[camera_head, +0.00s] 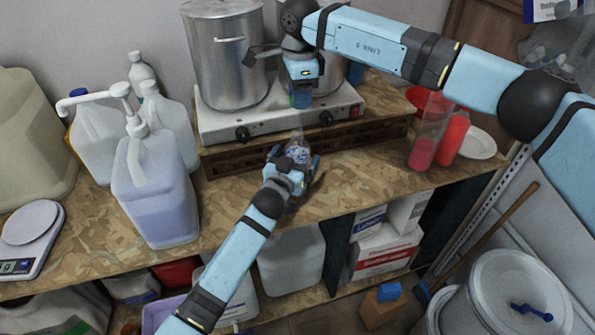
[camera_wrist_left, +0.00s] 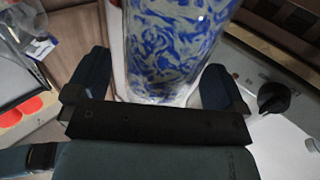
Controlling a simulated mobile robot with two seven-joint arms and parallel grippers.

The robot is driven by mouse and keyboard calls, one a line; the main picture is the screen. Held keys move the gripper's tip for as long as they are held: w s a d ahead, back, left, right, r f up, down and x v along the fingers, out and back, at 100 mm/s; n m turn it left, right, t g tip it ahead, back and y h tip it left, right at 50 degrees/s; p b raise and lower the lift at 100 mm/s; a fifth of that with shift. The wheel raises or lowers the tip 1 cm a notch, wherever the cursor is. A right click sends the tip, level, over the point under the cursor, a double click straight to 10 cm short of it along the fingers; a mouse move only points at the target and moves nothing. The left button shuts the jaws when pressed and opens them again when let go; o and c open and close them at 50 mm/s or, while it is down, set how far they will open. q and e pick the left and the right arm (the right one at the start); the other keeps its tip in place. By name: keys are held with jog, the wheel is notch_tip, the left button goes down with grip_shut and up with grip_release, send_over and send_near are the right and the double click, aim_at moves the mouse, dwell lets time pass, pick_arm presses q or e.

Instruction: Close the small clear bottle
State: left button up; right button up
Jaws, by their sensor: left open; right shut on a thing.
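The small clear bottle (camera_head: 298,149) stands upright on the wooden worktop, in front of the stove's plinth. In the left wrist view its body with a blue swirling pattern (camera_wrist_left: 172,45) fills the space between my fingers, and its top is out of frame. My left gripper (camera_head: 293,166) is open, with one finger on either side of the bottle. My right gripper (camera_head: 301,97) points down above the bottle, in front of the pots. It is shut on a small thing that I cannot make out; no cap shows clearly.
A pump canister (camera_head: 155,190) and white jugs stand left; red containers (camera_head: 424,150) and a white plate (camera_head: 480,143) stand right. The worktop right of the bottle is partly clear.

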pick_arm(q)
jog(key=shift+w+d, duration=0.2)
jog(key=shift+w, duration=0.15)
jog(key=c, duration=1.4)
pick_arm(e)
jog(key=shift+f, duration=2.5)
jog(key=shift+f, duration=0.85)
jog(key=shift+f, duration=0.55)
